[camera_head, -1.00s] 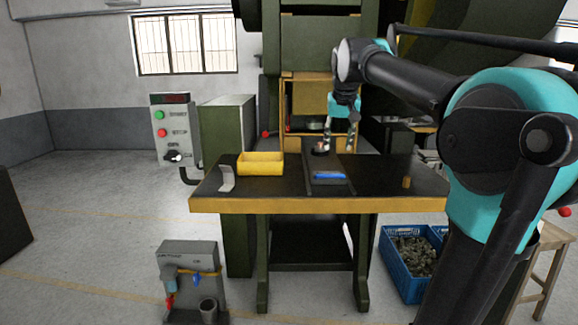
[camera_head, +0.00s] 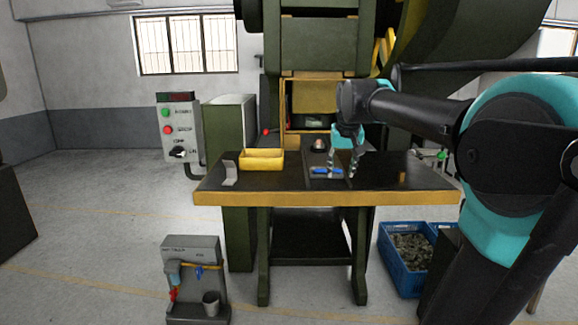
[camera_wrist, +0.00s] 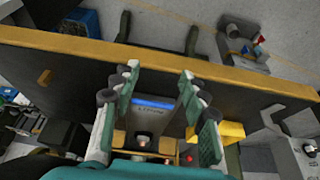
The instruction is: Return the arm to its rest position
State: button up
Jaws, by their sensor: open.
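My gripper (camera_head: 342,168) is open and empty, hanging above the right-middle part of the black table (camera_head: 265,186) with its yellow front edge. In the head view its fingers point down beside the blue piece (camera_head: 322,171). In the wrist view my gripper (camera_wrist: 155,95) has its two fingers spread apart, with the blue piece (camera_wrist: 152,102) showing between them. A small round coppery part (camera_head: 318,143) sits on the dark plate behind the blue piece. My arm reaches in from the right side of the head view.
A yellow bin (camera_head: 262,160) and a small grey bracket (camera_head: 229,173) stand at the table's left. A small brass piece (camera_head: 403,177) lies at the right. A green press (camera_head: 320,50) rises behind.

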jog(key=s+d+f, duration=0.1)
jog(key=s+f, duration=1)
jog(key=f, duration=0.4)
jog(key=s+d+f, duration=0.2)
jog(key=s+f, duration=1)
jog(key=f, duration=0.4)
jog(key=shift+s, duration=0.25)
jog(key=shift+c, duration=0.6)
